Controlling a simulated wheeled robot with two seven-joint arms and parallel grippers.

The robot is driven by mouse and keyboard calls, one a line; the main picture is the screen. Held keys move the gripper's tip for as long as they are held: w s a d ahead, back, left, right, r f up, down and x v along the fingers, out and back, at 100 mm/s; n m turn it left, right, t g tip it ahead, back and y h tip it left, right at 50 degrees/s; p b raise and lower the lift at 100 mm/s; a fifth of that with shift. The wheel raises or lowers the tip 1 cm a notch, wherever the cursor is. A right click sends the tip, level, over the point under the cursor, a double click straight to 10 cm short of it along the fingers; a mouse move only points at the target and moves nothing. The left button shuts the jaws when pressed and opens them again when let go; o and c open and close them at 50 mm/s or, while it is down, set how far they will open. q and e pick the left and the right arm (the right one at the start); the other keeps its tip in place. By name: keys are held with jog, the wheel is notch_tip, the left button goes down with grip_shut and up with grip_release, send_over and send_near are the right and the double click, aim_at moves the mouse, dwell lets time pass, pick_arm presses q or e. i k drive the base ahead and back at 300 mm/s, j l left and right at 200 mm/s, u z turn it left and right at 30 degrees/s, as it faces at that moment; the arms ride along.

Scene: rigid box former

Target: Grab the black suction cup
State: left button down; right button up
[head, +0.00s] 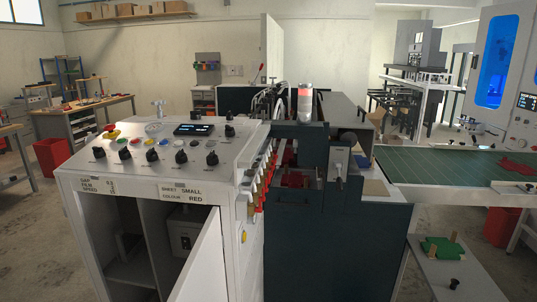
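A small black cup-like piece (454,283) stands on a grey side plate (480,284) at the bottom right, and may be the suction cup. It is in front of a green block (441,248) with two upright wooden pegs. A similar small black piece (529,187) sits near the right edge by the green conveyor. A rounded black part (348,137) shows on the dark machine. I cannot tell for sure which of these is the suction cup. Neither of my grippers is in view.
A white control cabinet (150,187) with black knobs and an open door (203,262) stands at the left centre. The dark box-forming machine (310,245) fills the middle. A green conveyor (440,166) runs to the right. Red bins (53,158) stand on the floor.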

aim_at(454, 283)
jog(key=k, duration=0.15)
jog(key=k+z, duration=0.15)
jog(key=z, duration=0.2)
jog(key=k+l+z, duration=0.1)
jog(key=z, duration=0.2)
jog(key=k+l+z, duration=0.1)
jog(key=k+z, duration=0.25)
jog(key=i+j+z, duration=0.1)
jog(key=i+z, duration=0.25)
jog(key=i+j+z, duration=0.3)
jog(key=i, duration=0.15)
jog(key=i+j+z, duration=0.35)
jog(key=l, duration=0.1)
